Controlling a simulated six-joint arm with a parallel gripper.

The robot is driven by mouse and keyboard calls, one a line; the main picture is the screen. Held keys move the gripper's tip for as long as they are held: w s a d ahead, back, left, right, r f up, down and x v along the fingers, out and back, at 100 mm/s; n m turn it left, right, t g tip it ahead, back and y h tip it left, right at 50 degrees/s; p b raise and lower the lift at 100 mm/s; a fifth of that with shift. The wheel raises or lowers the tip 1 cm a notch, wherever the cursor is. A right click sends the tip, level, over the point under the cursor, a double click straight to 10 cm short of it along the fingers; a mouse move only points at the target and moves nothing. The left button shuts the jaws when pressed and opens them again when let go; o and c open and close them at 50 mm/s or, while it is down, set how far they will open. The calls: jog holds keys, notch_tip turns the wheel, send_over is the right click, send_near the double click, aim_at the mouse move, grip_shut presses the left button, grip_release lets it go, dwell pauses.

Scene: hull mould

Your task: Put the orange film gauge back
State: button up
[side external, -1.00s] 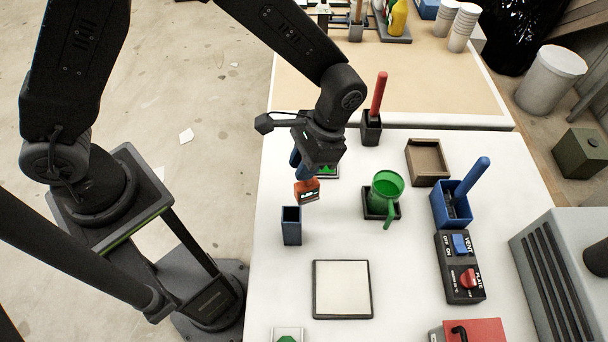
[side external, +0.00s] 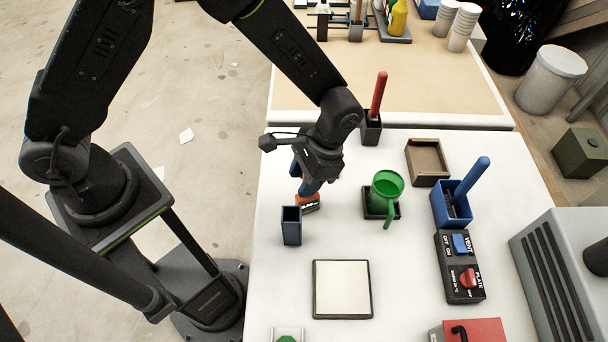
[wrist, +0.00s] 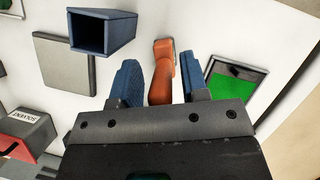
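The orange film gauge (side external: 308,203) is low at the table, just behind the blue open-topped holder (side external: 291,226) in the side view. Its small display shows. In the wrist view the gauge (wrist: 162,72) lies between the two blue fingers of my gripper (wrist: 161,82), with a gap visible on each side. My gripper (side external: 305,182) is open and points down around the gauge's handle. The blue holder (wrist: 103,33) looks empty in the wrist view, left of the fingers. Whether the gauge touches the table is hard to tell.
A framed green panel (wrist: 236,84) lies right of my fingers in the wrist view. A pale square plate (side external: 342,289) lies in front. A green jug (side external: 386,190), a brown tray (side external: 427,163) and a black holder with a red-handled tool (side external: 372,127) stand to the right.

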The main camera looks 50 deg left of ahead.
jog(key=shift+o, duration=0.3)
jog(key=w+a+r+n+t+h, duration=0.1)
jog(key=w+a+r+t, duration=0.15)
jog(key=r, duration=1.55)
jog(key=s+a+r+n+t, duration=0.3)
jog(key=s+a+r+t, duration=0.4)
jog(key=s+a, duration=0.6)
jog(key=shift+a+r+n+h, duration=0.15)
jog(key=shift+r+n+h, duration=0.15)
jog(key=shift+r+h, duration=0.1)
